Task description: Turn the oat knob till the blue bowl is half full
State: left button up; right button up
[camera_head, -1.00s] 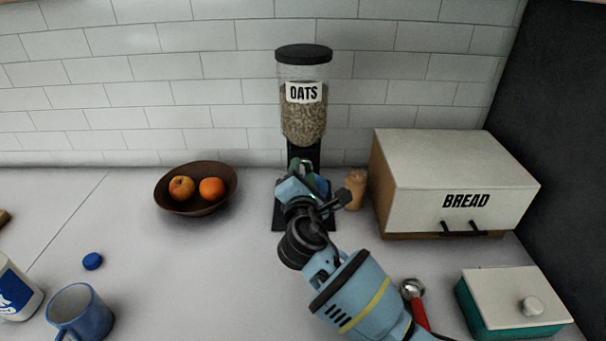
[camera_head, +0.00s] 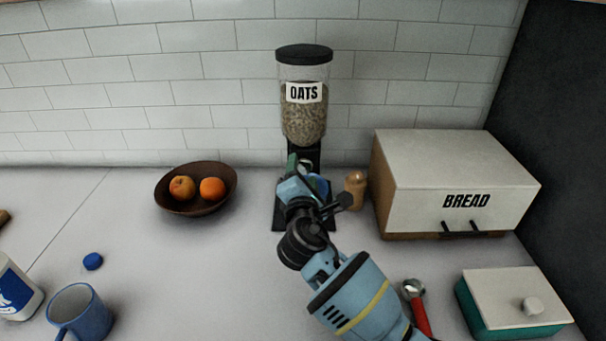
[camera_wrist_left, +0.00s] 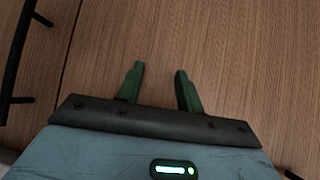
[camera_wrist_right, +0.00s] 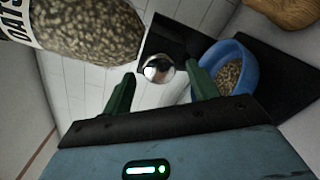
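The oat dispenser (camera_head: 304,110) stands against the tiled wall, its clear hopper holding oats under a black lid. Its shiny round knob (camera_wrist_right: 158,68) shows in the right wrist view between the fingertips of my right gripper (camera_head: 301,166). The fingers are apart, with a gap on both sides of the knob. The blue bowl (camera_wrist_right: 250,75) sits on the dispenser's black base, with some oats (camera_wrist_right: 229,76) low inside it. In the head view my gripper mostly hides the bowl and knob. My left gripper (camera_wrist_left: 157,82) is open and empty before a brown wooden surface.
A wooden shaker (camera_head: 355,190) and the bread box (camera_head: 450,180) stand right of the dispenser. A brown fruit bowl (camera_head: 190,205) is to the left. A red-handled tool (camera_head: 419,312) and a teal box (camera_head: 512,305) lie nearer. The front-left holds a blue mug (camera_head: 82,315) and blue cap (camera_head: 92,261).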

jog(key=s, duration=0.7)
jog(key=shift+s, duration=0.4)
jog(key=shift+d, duration=0.1)
dwell(0.5)
